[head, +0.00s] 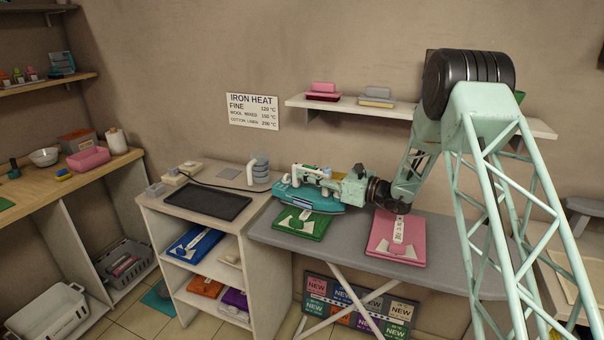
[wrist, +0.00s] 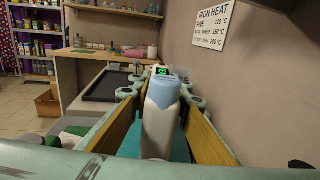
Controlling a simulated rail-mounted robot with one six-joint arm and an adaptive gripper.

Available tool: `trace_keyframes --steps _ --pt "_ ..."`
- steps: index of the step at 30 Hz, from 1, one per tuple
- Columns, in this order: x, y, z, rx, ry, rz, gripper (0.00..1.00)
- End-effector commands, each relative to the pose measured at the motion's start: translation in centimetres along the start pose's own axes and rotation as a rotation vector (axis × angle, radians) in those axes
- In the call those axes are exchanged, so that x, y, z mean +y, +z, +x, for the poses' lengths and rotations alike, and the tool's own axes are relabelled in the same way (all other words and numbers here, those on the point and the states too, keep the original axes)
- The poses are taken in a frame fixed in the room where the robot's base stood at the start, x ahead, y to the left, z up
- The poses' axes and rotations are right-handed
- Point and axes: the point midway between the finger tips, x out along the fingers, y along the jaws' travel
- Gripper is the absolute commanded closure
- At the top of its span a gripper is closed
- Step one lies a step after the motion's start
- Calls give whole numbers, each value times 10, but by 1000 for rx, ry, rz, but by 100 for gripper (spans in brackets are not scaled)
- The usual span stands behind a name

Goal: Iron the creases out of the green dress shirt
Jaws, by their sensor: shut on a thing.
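The folded green dress shirt (head: 302,224) lies on the grey ironing board (head: 345,262), with a pale label or collar piece on top. The teal iron (head: 308,198) is at the shirt's back edge and hides part of it; I cannot tell whether its sole touches the cloth. My gripper (head: 325,178) is shut on the iron's handle. In the wrist view the pale white-and-blue handle (wrist: 160,115) sits between my fingers (wrist: 160,90), with a small lit green display (wrist: 162,71) at its far end. The shirt's creases are too small to make out.
A folded pink shirt (head: 393,240) lies right of the green one. Left is a cabinet with a dark tray (head: 207,203) and folded clothes below. A wall sign (head: 252,111) lists iron heats: fine 120, wool mixed 150, cotton linen 200 °C. A shelf (head: 350,109) hangs above the board.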

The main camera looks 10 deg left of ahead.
Motion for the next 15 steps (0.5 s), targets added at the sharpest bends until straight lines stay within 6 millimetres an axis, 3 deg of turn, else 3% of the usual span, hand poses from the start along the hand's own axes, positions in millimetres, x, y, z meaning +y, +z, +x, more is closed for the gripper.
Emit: trace_keyframes --steps 15 --pt "-4 3 -30 -3 -1 -2 100"
